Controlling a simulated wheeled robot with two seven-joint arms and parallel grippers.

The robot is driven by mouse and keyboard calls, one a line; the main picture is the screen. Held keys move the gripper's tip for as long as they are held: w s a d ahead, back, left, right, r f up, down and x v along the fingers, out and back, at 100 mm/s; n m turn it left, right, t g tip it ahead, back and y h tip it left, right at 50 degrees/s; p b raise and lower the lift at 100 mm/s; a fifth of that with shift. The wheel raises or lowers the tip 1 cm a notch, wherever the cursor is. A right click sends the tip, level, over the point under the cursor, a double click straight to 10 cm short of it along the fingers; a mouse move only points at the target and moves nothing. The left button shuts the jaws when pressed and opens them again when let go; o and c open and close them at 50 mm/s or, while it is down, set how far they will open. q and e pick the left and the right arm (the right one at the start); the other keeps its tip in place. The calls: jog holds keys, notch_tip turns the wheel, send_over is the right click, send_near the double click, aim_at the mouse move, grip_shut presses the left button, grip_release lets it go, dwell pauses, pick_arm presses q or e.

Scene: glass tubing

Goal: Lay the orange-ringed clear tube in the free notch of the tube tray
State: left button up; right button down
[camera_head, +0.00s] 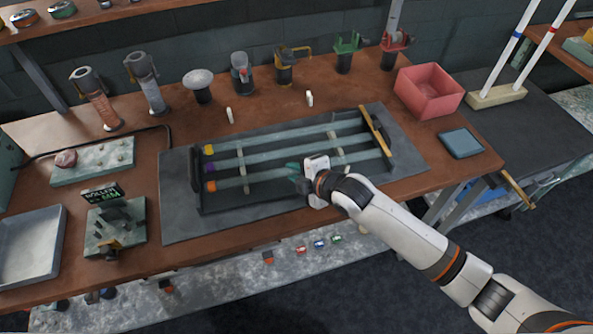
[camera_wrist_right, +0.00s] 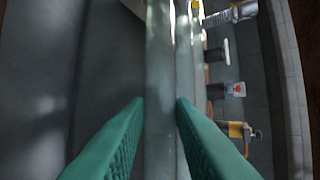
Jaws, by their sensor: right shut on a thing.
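The orange-ringed clear tube (camera_head: 232,183) is the nearest of three tubes in the head view, its orange ring at the left end. It lies along the front of the dark tube tray (camera_head: 198,198), beside the purple-ringed tube (camera_head: 226,164) and parallel to it. My right gripper (camera_head: 294,172) is shut on the orange-ringed tube partway along it. In the wrist view the teal fingers of my right gripper (camera_wrist_right: 160,115) stand either side of a clear tube (camera_wrist_right: 159,60). I cannot tell whether the tube is fully seated in a notch. My left gripper is out of view.
A yellow-ringed tube (camera_head: 235,146) lies farthest back in the tray. A wooden bar (camera_head: 375,130) crosses the tray's right end. Several tools in holders stand behind, with a red box (camera_head: 428,91) at back right. A blue pad (camera_head: 460,143) lies at right.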

jog(key=shift+f, duration=0.2)
jog(key=c, duration=1.2)
grip_release()
jog(key=shift+c, duration=0.2)
jog(key=shift+r, duration=0.15)
jog(key=b+v, duration=0.1)
jog(key=v, duration=1.1)
